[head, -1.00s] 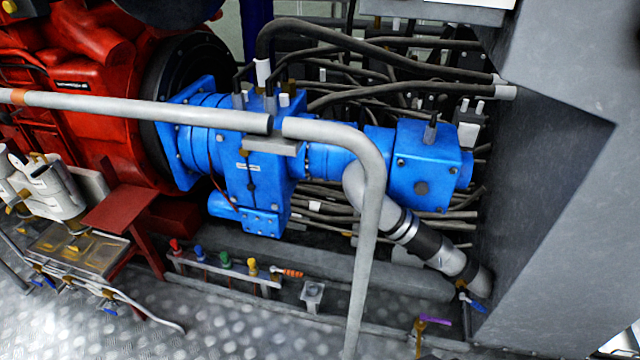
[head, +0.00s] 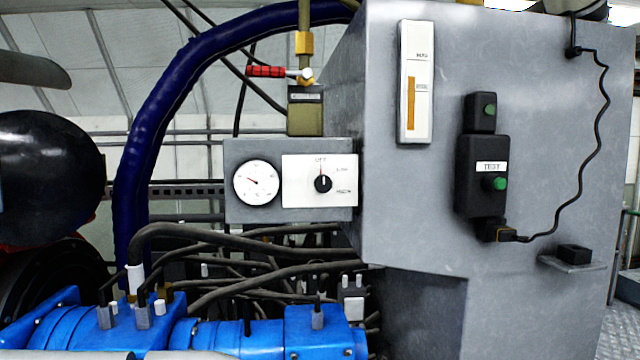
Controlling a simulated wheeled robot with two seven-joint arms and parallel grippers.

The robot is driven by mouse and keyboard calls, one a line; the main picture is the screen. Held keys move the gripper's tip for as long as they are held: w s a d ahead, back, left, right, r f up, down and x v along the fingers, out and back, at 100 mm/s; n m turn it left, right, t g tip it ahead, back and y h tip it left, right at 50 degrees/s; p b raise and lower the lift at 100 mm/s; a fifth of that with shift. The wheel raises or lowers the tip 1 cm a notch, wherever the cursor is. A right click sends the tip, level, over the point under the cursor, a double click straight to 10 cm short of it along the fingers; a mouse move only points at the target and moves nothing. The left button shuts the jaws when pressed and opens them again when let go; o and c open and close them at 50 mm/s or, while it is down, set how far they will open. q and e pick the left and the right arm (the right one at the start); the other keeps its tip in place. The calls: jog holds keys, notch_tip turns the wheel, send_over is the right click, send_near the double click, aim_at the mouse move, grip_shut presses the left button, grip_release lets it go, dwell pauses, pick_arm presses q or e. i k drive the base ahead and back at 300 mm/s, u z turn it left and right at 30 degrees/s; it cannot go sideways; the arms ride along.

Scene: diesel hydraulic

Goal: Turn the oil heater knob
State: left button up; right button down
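A small black round knob (head: 323,184) sits on a white plate (head: 345,172) on a grey box at the left side of a large grey cabinet. The knob's pointer line is upright, toward the label at the top that appears to read OFF. Other labels are to its right, too small to read surely. Neither of my grippers shows in the head view.
The grey cabinet (head: 410,215) carries a level indicator (head: 415,82) and a black TEST box (head: 482,175) with green buttons. Above the knob is a red-handled valve (head: 265,71). Black hoses and blue pumps (head: 255,340) lie below. A thick blue hose (head: 135,150) arches at left.

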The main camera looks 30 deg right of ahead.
aim_at(323, 183)
jog(key=z, duration=1.3)
jog(key=k, duration=0.85)
jog(key=u, duration=1.1)
jog(key=i, duration=0.5)
